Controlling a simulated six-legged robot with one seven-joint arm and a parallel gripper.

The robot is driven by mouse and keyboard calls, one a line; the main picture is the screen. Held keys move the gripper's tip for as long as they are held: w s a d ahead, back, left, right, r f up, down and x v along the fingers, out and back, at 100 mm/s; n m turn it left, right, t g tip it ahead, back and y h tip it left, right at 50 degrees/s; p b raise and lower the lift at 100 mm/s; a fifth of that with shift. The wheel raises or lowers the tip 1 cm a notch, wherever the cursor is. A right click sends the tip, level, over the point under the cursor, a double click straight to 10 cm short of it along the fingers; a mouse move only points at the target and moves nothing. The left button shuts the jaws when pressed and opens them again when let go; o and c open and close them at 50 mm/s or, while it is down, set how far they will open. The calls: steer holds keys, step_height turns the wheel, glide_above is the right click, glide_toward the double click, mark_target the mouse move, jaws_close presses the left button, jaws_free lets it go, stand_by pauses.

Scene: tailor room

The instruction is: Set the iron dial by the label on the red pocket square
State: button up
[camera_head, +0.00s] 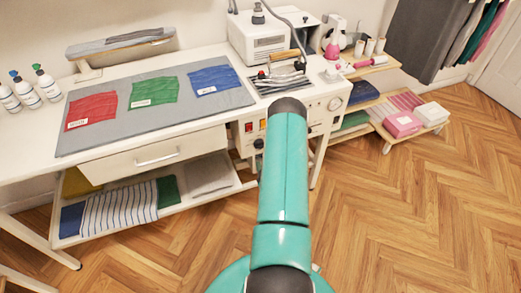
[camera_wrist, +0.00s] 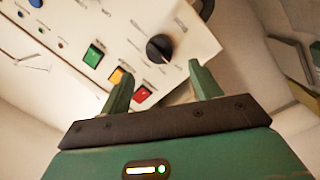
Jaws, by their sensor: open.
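The red pocket square (camera_head: 93,109) lies flat at the left of the grey mat, with a small white label (camera_head: 77,124) too small to read. The iron (camera_head: 281,70) rests on a dark stand at the table's right. A black dial (camera_wrist: 159,47) sits on a white control panel (camera_wrist: 122,40) in the wrist view; a black knob (camera_head: 259,144) also shows on the panel under the table in the head view. My gripper (camera_wrist: 160,75) is open and empty, its fingers spread below the dial, apart from it. My arm hides it in the head view.
Green (camera_wrist: 93,55), yellow (camera_wrist: 117,76) and red (camera_wrist: 143,95) switches sit beside the dial. Green (camera_head: 154,92) and blue (camera_head: 214,80) pocket squares share the mat (camera_head: 105,142). Bottles (camera_head: 46,84) stand at far left. Low shelves (camera_head: 372,112) stand at right; the wooden floor (camera_head: 420,200) is clear.

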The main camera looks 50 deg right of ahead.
mark_target(261, 147)
steer(key=x, duration=0.6)
steer(key=shift+w+d, duration=0.2)
steer(key=shift+w, duration=0.1)
steer(key=c, duration=1)
steer(key=shift+o, duration=0.2)
steer(key=shift+m, duration=0.5)
steer(key=m, duration=0.3)
steer(key=shift+d+r+m, duration=0.1)
steer(key=shift+r+m, duration=0.05)
steer(key=shift+m, duration=0.15)
steer(key=m+y, duration=0.1)
steer(key=m, duration=0.3)
steer(key=shift+s, duration=0.15)
steer(key=m, duration=0.4)
steer(key=shift+s+d+r+y, duration=0.1)
steer(key=shift+d+y, duration=0.05)
steer(key=shift+y, duration=0.25)
steer(key=shift+m+y, duration=0.4)
steer(key=shift+m, duration=1.5)
